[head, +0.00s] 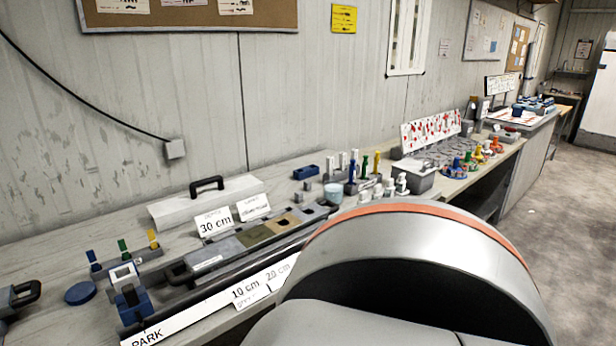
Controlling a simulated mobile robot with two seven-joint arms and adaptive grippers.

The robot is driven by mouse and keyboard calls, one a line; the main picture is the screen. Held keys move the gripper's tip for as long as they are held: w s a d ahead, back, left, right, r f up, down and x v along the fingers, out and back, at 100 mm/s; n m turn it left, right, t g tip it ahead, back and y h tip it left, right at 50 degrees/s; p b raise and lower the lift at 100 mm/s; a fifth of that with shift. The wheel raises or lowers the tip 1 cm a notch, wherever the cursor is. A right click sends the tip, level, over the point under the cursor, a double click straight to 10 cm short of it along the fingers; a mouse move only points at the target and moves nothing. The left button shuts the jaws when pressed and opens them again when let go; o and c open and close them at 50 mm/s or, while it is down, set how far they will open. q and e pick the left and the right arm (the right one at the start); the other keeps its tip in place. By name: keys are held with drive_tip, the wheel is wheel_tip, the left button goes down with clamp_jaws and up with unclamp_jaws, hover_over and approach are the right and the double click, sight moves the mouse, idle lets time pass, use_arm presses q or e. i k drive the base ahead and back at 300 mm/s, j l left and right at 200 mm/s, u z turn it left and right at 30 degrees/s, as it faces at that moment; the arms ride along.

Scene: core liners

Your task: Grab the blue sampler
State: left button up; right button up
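A low grey rack (130,262) stands at the left of the bench with upright pieces in blue (93,260), green (122,246) and yellow (152,238). The blue upright piece is the leftmost and looks like the blue sampler, though it is small in view. A blue and grey device (132,302) sits at the near end of the long rail, by the PARK label. Neither of my grippers shows. A large grey curved part of mine with an orange band covers the lower right and hides part of the bench.
The long tray (262,235) carries depth cards. A grey case (205,203) with a black handle stands behind it. A blue disc (80,292) lies in front of the rack. A dark-handled object (22,294) is at the left edge. Several coloured tools stand farther right. Open floor (560,210) lies right.

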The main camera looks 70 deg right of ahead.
sight(352, 171)
drive_tip(key=z, duration=2.6)
drive_tip(key=i+l, duration=0.85)
drive_tip(key=l, duration=0.15)
